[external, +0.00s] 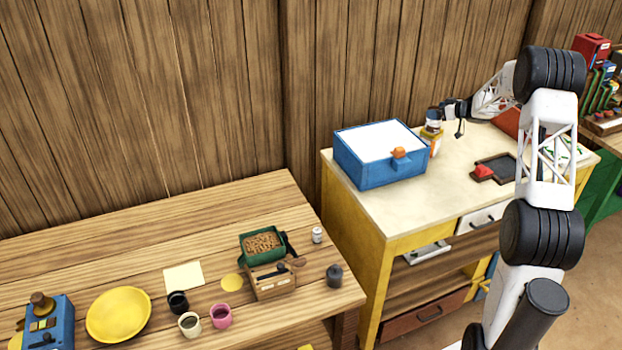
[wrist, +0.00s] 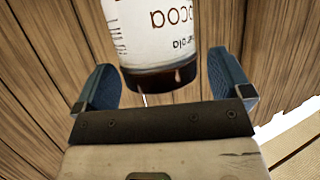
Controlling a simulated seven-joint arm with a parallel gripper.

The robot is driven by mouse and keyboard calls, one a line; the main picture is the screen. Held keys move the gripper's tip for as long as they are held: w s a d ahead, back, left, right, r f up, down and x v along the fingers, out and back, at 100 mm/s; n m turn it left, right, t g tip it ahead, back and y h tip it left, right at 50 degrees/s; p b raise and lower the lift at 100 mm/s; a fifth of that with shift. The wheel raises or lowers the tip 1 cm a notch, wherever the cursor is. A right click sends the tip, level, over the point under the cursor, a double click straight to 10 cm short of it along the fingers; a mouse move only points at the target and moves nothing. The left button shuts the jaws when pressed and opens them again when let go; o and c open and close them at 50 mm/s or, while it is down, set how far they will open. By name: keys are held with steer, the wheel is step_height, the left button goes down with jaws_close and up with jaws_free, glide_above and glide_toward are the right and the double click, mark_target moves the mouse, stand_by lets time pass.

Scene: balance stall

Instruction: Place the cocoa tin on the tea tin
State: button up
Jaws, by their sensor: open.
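The cocoa tin (external: 433,119), white with dark ends, appears upright directly on top of a yellow-orange container (external: 431,138) behind the blue box. That container looks like the tea tin, but its label is too small to read. In the wrist view, the cocoa tin (wrist: 160,35) shows its lettering and dark brown end. My gripper (external: 447,112) is beside the cocoa tin, on its right. In the wrist view, my gripper (wrist: 162,78) is open, its blue fingers apart on either side of the tin, with a clear gap at the right finger. The container below is not visible there.
The blue box (external: 380,170) with a white top and orange clasp stands close to the left. A dark tray (external: 497,166) with a red item lies to the right on the cream counter (external: 400,208). The wooden wall (external: 400,60) is close behind.

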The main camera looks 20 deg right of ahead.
steer(key=v, duration=1.1)
steer(key=shift+r, duration=0.1)
steer(key=shift+a+r, duration=0.1)
steer(key=shift+a, duration=0.05)
stand_by(0.4)
steer(key=s+a+r+m+t+h, duration=0.1)
steer(key=a+r+m+h, duration=0.1)
steer(key=a+r+h, duration=0.6)
steer(key=s+a+r+m+g+h, duration=0.1)
steer(key=s+a+r+m+g, duration=0.3)
steer(key=s+a, duration=0.6)
steer(key=s+a+f+g+y, duration=0.1)
steer(key=s+a+f+g, duration=0.1)
steer(key=s+a, duration=0.7)
steer(key=s+a+f+g+y, duration=0.1)
steer(key=s+a+f+g, duration=0.1)
steer(key=s+a, duration=0.7)
steer(key=s+a+f+n+g+y, duration=0.1)
steer(key=s+a+f+g, duration=0.2)
steer(key=s+a, duration=0.6)
steer(key=s+f, duration=0.1)
steer(key=s, duration=0.8)
steer(key=shift+a+f+y, duration=0.3)
steer(key=shift+a+f, duration=0.05)
